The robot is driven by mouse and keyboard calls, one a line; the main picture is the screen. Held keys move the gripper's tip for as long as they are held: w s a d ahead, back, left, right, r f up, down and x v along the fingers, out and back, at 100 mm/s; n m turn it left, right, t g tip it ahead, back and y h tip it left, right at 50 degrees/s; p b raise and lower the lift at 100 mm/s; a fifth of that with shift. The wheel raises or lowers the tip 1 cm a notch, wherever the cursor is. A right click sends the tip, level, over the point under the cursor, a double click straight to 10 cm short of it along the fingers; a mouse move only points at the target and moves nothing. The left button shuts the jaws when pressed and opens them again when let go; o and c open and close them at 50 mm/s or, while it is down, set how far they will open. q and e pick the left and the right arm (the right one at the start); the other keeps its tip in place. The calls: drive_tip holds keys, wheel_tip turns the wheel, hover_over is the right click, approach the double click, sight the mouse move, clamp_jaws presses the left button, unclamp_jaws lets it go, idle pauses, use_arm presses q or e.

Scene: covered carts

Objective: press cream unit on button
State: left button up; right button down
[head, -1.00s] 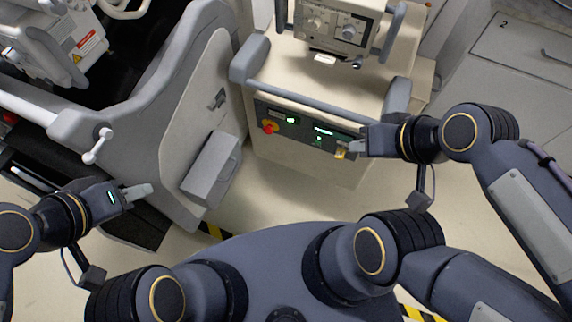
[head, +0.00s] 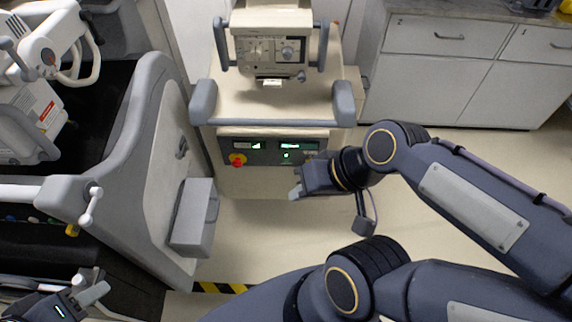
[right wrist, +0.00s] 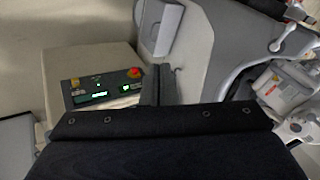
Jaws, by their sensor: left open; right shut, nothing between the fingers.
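The cream unit (head: 262,188) is a wheeled-cart-like box with a dark control panel (head: 268,152) on its front. The panel has a red knob on a yellow ring (head: 237,159), lit green displays and a small green light (head: 286,156). In the right wrist view the panel (right wrist: 103,91) appears turned round, with the red knob (right wrist: 134,72) at its right. I cannot tell which control is the on button. My right gripper (head: 296,191) is shut and empty, just below the panel's right part in the head view; contact is not visible. My left gripper (head: 97,290) is open, far lower left.
A grey-sided bed (head: 150,170) with a protruding box (head: 192,218) is at left. White cabinets (head: 430,80) stand at back right. Floor is clear right of the unit.

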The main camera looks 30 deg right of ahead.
sight(286, 161)
drive_tip(key=w+a+f+m+g+y+b, duration=0.1)
drive_tip(key=w+a+f+m+y+b, duration=0.25)
drive_tip(key=f+b, duration=0.3)
drive_tip(key=w+a+f+m+y+b, duration=0.2)
drive_tip(key=f+m+y+b, duration=0.1)
drive_tip(key=f+m+b, duration=0.3)
drive_tip(key=w+d+f+m+t+y+b, duration=0.1)
drive_tip(key=w+d+f+m+t+b, duration=0.15)
drive_tip(key=w+f+m+b, duration=0.3)
drive_tip(key=w+d+f+m+t+b, duration=0.1)
drive_tip(key=w+f+m+t+b, duration=0.3)
drive_tip(key=w+f+m, duration=0.25)
use_arm(q)
wheel_tip(286, 161, down, 32)
drive_tip(key=b, duration=0.8)
use_arm(e)
drive_tip(key=w+d+f+m+t+h, duration=0.2)
drive_tip(key=w+d+f+m+h, duration=0.1)
drive_tip(key=d+f+m, duration=0.3)
drive_tip(key=w+d+f+m+t+h, duration=0.2)
drive_tip(key=d+f+m+h, duration=0.3)
drive_tip(key=f+m, duration=0.5)
wheel_tip(286, 161, down, 3)
drive_tip(key=shift+w+d+f+t, duration=0.1)
drive_tip(key=shift+w+d+t, duration=0.3)
drive_tip(key=shift+d+t, duration=0.55)
